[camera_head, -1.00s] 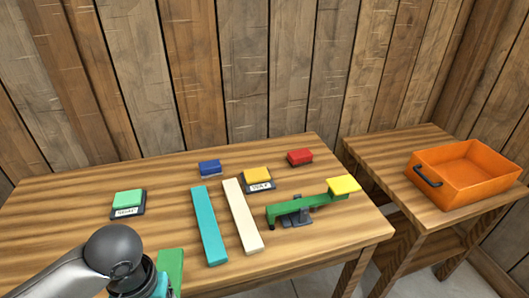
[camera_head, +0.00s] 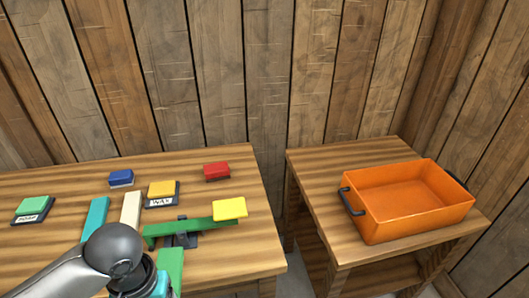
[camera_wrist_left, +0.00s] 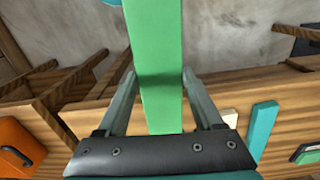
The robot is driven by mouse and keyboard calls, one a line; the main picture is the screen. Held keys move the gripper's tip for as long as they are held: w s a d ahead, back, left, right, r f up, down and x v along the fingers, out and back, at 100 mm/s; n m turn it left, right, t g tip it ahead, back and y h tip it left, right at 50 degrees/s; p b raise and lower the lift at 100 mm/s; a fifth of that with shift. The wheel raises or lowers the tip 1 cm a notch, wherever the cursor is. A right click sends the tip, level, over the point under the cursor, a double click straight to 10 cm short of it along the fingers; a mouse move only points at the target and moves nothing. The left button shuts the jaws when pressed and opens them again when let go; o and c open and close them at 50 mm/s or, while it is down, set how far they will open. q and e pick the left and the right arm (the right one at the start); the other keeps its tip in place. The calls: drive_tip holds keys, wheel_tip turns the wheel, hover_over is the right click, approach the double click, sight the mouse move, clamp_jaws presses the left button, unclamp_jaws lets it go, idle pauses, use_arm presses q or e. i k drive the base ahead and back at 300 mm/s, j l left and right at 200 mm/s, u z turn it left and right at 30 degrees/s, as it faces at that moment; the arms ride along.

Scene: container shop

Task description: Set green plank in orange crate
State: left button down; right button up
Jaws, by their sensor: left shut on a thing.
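The green plank (camera_head: 170,268) is held in my left gripper (camera_head: 152,286), low at the left in the head view, partly hidden by my wrist. In the left wrist view the plank (camera_wrist_left: 158,40) runs up between the two fingers, and the gripper (camera_wrist_left: 158,80) is shut on it. The orange crate (camera_head: 410,225) stands on the right-hand side table, well right of my gripper. It is open-topped with a dark handle and looks empty inside. It also shows at the left edge of the left wrist view (camera_wrist_left: 18,146). My right gripper is out of view.
The left table (camera_head: 235,262) holds a green beam (camera_head: 195,228) on a dark stand with a yellow block (camera_head: 230,208), teal and cream planks (camera_head: 130,209), and several small coloured blocks. A gap separates it from the side table (camera_head: 318,192). Plank walls rise behind.

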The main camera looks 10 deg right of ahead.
sight(389, 197)
drive_tip(key=l, duration=1.15)
drive_tip(key=l+u, duration=0.1)
drive_tip(key=l, duration=1.05)
drive_tip(key=k+l+u, duration=0.1)
drive_tip(key=l, duration=1.05)
drive_tip(key=k, duration=0.05)
